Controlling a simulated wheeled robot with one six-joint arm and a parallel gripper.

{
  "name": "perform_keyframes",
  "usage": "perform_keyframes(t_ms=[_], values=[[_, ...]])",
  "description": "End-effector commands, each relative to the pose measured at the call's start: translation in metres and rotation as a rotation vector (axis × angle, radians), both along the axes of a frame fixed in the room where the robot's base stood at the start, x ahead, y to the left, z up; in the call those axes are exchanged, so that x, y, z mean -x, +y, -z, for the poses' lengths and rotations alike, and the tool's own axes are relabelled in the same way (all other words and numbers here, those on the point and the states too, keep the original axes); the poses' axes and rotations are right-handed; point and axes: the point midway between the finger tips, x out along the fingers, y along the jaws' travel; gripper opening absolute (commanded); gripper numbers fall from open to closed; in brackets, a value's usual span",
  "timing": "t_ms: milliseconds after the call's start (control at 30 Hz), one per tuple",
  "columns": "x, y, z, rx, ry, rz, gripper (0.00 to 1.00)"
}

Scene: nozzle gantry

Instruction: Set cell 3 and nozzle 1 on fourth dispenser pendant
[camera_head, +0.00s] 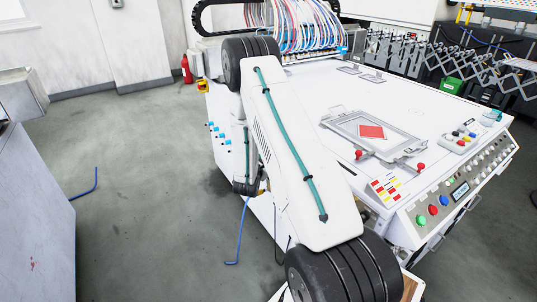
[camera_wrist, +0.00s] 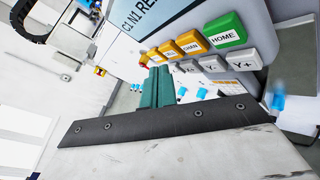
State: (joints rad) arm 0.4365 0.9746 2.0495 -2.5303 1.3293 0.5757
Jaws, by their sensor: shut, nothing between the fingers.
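The dispenser pendant (camera_wrist: 262,22) fills the upper right of the wrist view, tilted and partly cut off. Its display (camera_wrist: 150,18) shows text that begins "C1 N1 RE". Below it runs a row of orange keys, with one reading CHAN (camera_wrist: 191,43), then a green HOME key (camera_wrist: 225,35). Grey keys include Y- (camera_wrist: 212,66) and Y+ (camera_wrist: 241,59). My gripper (camera_wrist: 155,75) shows as two teal fingers, shut and empty, just below the left end of the orange keys. I cannot tell whether they touch the pendant. Which pendant in the row this is cannot be told.
The white machine (camera_head: 300,95) has a flat top with a framed tray (camera_head: 345,127) and a sloped control panel (camera_head: 455,190). Blue fittings (camera_head: 221,134) stick out of its left side. A grey cabinet (camera_head: 35,215) stands at left. Open floor (camera_head: 140,150) lies between.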

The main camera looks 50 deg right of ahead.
Motion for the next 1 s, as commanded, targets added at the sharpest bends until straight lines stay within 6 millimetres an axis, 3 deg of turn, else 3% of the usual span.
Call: perform_keyframes(t_ms=[1000], values=[[0.0022, -0.0084, -0.0001, 0.0, 0.0, 0.0, 0.0]])
